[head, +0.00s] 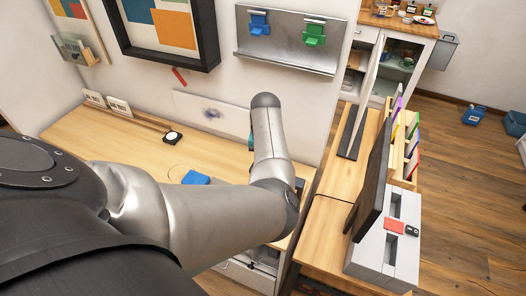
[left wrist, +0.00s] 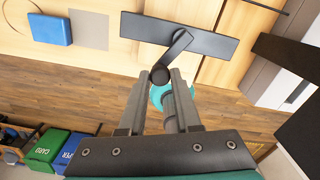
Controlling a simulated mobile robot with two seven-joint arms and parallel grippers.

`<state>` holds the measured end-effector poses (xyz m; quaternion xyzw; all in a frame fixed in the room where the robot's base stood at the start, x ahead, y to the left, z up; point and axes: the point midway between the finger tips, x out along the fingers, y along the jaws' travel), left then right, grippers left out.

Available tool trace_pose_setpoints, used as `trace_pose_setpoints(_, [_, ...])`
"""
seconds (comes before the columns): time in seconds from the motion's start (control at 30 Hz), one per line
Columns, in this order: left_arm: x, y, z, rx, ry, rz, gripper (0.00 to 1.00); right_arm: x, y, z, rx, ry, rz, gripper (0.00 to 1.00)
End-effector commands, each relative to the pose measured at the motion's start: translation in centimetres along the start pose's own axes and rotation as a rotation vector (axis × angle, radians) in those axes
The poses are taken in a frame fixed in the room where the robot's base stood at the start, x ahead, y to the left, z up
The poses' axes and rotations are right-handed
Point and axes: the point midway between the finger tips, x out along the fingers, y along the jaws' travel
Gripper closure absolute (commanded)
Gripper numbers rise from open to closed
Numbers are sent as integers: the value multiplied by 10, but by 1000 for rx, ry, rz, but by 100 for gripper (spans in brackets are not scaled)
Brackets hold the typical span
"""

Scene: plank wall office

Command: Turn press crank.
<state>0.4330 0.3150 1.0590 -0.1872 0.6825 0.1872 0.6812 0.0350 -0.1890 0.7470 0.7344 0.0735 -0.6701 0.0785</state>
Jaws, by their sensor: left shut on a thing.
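My left gripper (left wrist: 161,82) has its two fingers on either side of the round dark end of the press crank (left wrist: 175,52) in the left wrist view, and is shut on it. The crank is a short dark arm that lies over a long dark plate (left wrist: 208,42). A teal rounded part (left wrist: 157,97) shows between and behind the fingers; I cannot tell how it joins the crank. In the head view my own left arm hides the gripper and the crank. My right gripper is in neither view.
A blue block (head: 195,177) lies on the wooden desk (head: 110,135), and it also shows in the left wrist view (left wrist: 50,29). A dark monitor (head: 371,185) and a grey box (head: 385,250) stand to the right. Green (left wrist: 47,148) and blue bins stand on the floor.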

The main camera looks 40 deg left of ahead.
Motion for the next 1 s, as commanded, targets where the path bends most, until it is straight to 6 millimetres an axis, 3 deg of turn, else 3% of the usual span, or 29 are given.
trace_pose_setpoints(0.4, [1, -9, -6, -198, -2, -4, 100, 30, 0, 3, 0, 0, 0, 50])
trace_pose_setpoints(1.0, [-1, -10, -6, -239, -2, -1, 100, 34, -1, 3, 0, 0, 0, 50])
